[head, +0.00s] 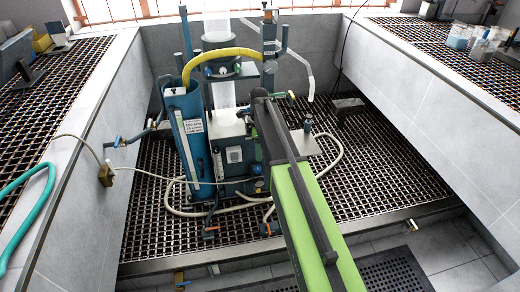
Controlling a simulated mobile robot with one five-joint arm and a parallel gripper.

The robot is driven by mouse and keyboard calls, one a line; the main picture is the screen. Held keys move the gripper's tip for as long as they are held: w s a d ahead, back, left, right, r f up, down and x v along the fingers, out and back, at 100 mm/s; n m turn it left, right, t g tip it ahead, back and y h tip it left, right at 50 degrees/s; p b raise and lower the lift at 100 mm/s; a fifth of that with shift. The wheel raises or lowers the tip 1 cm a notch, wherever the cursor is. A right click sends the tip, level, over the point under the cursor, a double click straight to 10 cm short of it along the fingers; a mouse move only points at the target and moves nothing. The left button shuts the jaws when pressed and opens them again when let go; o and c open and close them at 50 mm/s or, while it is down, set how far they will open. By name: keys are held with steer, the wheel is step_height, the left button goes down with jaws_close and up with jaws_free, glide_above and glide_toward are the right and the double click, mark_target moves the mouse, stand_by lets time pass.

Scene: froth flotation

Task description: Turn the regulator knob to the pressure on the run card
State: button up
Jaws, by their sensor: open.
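A white printed card (193,127) is fixed on the front of the tall blue cylinder (190,155), left of centre. Its print is too small to read surely. Beside it stands the dark apparatus body, with a square pale-faced panel (234,155) and a small round dial (259,184) low down. I cannot make out which part is the regulator knob; my arm covers part of the apparatus's right side. My green and dark arm reaches from the bottom right up to the apparatus. I cannot make out my gripper's fingers beyond the dark end of the arm.
A yellow hose (225,54) arches across the top of the rig. A pale hose (330,160) loops over the grating (385,165) at right. A small bottle (308,124) stands on a plate. Tiled walls enclose both sides. The grating at right is mostly clear.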

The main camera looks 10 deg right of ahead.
step_height(320, 180, up, 12)
steer(key=p, duration=1.2)
steer(key=shift+r, duration=0.25)
steer(key=shift+w, duration=0.1)
